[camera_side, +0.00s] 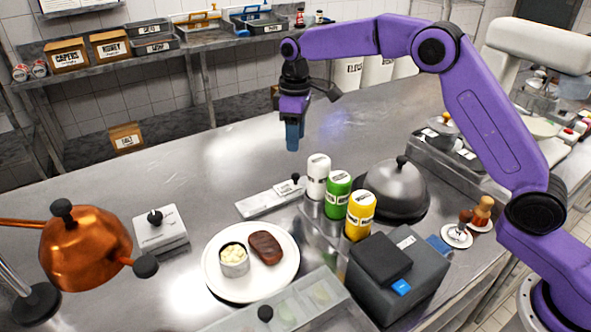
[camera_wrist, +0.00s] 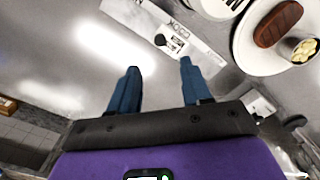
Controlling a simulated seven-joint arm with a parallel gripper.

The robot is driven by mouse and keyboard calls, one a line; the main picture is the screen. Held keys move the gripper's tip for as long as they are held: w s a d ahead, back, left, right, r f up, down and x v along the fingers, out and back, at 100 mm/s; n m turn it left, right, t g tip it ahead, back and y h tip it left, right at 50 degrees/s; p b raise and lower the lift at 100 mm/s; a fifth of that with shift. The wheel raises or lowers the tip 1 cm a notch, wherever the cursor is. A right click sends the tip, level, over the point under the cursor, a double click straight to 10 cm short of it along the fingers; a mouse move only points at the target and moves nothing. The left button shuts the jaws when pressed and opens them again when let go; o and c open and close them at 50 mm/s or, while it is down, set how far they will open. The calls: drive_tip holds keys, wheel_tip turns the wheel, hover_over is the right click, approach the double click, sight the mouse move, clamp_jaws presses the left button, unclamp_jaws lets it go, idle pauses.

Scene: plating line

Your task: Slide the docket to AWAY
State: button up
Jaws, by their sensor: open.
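A flat pale rail (camera_side: 258,204) lies on the steel counter, left of the bottles. A small pale slider with a dark knob (camera_side: 295,178), which looks like the docket, sits near its far right end. In the wrist view the rail (camera_wrist: 134,14) runs diagonally at the top, with the dark-knobbed slider (camera_wrist: 172,43) on it beside small lettering too unclear to read surely. My gripper (camera_side: 292,146) hangs above the counter behind the rail, apart from it. Its blue fingers (camera_wrist: 157,66) are open and empty in the wrist view.
White, green (camera_side: 338,195) and yellow bottles stand right of the rail, before a grey dome (camera_side: 397,190). A white plate (camera_side: 218,282) with meat and a small cup is in front. A copper lamp (camera_side: 85,247) stands left. The counter behind the rail is clear.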

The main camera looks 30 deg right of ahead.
sight(295, 175)
wheel_tip(295, 175, down, 10)
drive_tip(key=shift+f, duration=0.25)
idle(0.3)
clamp_jaws()
